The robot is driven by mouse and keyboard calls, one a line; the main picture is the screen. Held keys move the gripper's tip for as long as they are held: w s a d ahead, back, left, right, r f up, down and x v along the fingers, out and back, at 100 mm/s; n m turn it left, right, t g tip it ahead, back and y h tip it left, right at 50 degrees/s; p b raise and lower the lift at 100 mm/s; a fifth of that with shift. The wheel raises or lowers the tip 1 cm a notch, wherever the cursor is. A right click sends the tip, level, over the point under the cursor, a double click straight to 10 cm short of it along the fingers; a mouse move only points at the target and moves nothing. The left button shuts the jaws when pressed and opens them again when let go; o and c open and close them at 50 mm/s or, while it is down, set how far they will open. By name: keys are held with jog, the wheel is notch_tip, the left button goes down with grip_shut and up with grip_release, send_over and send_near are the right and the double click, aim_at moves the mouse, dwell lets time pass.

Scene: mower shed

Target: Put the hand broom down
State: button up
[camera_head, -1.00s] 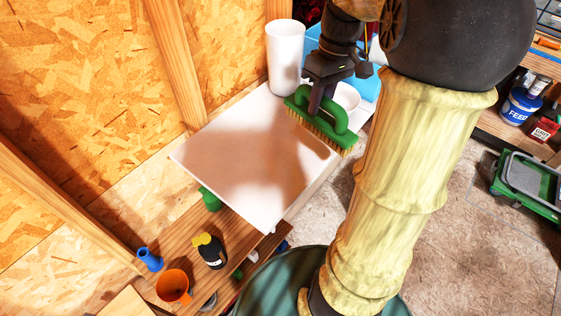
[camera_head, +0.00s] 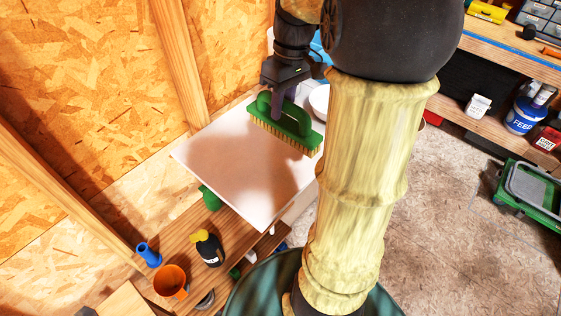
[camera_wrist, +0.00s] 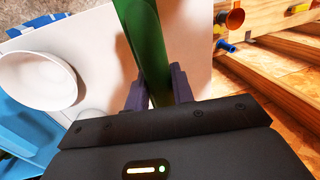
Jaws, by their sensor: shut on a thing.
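The hand broom has a green handle and block with tan bristles. In the head view the hand broom (camera_head: 290,122) is over the far right part of a white board-like surface (camera_head: 215,165), bristles down. I cannot tell whether the bristles touch it. My gripper (camera_head: 283,100) is shut on the green handle from above. In the wrist view the green handle (camera_wrist: 148,40) runs between the two fingers of my gripper (camera_wrist: 158,92), and the bristles are hidden.
A white bowl (camera_wrist: 38,78) and a blue thing (camera_wrist: 20,140) are close beside the broom. A black bottle with a yellow cap (camera_head: 207,248), an orange cup (camera_head: 171,282) and a blue piece (camera_head: 148,255) stand on the wooden bench. The white surface's near left is clear.

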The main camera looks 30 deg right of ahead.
aim_at(283, 119)
jog(key=shift+f+p, duration=0.85)
jog(key=shift+f, duration=2.3)
jog(key=shift+f+p, duration=0.6)
jog(key=shift+f, duration=1.25)
jog(key=shift+f, duration=0.2)
jog(key=o, duration=0.9)
jog(key=shift+r, duration=0.1)
